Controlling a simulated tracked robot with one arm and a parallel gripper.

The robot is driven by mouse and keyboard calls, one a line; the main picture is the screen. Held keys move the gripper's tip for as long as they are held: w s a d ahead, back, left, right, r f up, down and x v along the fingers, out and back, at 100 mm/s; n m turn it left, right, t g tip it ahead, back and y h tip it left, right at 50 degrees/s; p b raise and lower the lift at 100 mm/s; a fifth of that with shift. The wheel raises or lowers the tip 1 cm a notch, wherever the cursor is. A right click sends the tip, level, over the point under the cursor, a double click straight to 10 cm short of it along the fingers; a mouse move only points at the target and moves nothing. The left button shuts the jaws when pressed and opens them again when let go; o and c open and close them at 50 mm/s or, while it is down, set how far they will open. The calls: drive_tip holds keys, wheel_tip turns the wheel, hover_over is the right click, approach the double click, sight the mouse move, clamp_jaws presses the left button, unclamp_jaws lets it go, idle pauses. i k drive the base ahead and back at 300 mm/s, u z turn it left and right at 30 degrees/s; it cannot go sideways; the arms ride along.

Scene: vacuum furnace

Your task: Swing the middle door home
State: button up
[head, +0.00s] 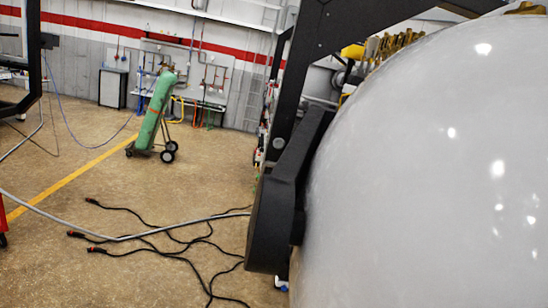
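A large glossy white domed surface (440,170) fills the right side of the head view, very close to me. It looks like a furnace door or vessel end, but I cannot tell whether it is the middle door. Its right and lower edges run out of the picture. A thick black bracket (270,225) stands against its left edge, joined to a slanted black beam (305,80) above. I cannot tell whether the bracket touches the dome. No handle or door gap shows. My gripper is not in the picture.
Black cables (180,245) and a grey hose (150,233) lie on the floor at lower left. A green gas cylinder (155,112) leans on a wheeled cart farther back. A black frame (32,60) stands at the left edge.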

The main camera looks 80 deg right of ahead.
sight(427, 187)
drive_tip(key=u, duration=0.05)
drive_tip(key=i, duration=0.25)
drive_tip(key=z, duration=0.85)
drive_tip(key=i, duration=2.5)
drive_tip(key=z, duration=2.7)
drive_tip(key=i, duration=1)
drive_tip(key=u, duration=0.1)
